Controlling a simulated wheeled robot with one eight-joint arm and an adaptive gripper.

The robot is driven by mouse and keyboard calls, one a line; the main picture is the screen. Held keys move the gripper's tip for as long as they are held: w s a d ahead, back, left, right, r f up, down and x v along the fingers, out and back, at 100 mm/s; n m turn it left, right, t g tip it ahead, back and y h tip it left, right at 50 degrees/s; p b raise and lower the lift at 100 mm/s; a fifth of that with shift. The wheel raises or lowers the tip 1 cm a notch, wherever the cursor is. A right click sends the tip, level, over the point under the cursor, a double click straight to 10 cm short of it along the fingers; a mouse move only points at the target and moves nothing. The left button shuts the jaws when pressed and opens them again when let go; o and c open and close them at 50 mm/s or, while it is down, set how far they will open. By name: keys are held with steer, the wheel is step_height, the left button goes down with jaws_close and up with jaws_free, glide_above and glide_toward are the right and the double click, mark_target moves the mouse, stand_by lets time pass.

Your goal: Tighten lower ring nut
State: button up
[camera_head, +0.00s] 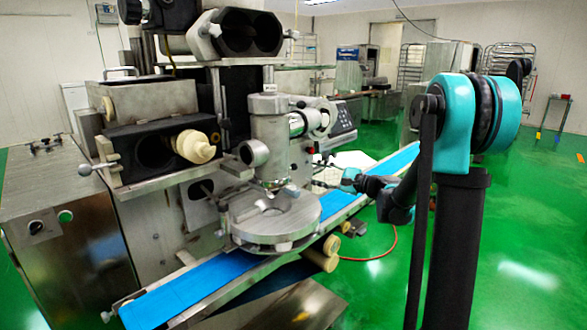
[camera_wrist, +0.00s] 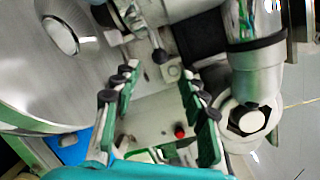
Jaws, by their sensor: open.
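The encrusting machine's upright metal head (camera_head: 270,125) stands above a round steel disc (camera_head: 275,217). A ring-like collar (camera_head: 273,180) at the head's lower end looks like the lower ring nut, but I cannot be sure. My gripper (camera_head: 322,174) is just right of this collar, apart from it. In the wrist view, my gripper (camera_wrist: 160,88) has its green, dark-padded fingers spread with nothing between them. A metal rod with a dark ball knob (camera_wrist: 159,56) lies just beyond the fingertips. The part it joins is cut off at the top edge.
The disc (camera_wrist: 25,65) fills the wrist view's left. A pipe with a dark band (camera_wrist: 255,50) and a round fitting (camera_wrist: 248,120) are close on the right. A blue conveyor belt (camera_head: 180,295) runs below the disc.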

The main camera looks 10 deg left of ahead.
mark_target(294, 167)
steer(key=x, duration=0.9)
steer(key=shift+w+a, duration=0.1)
steer(key=shift+a, duration=0.25)
jaws_close()
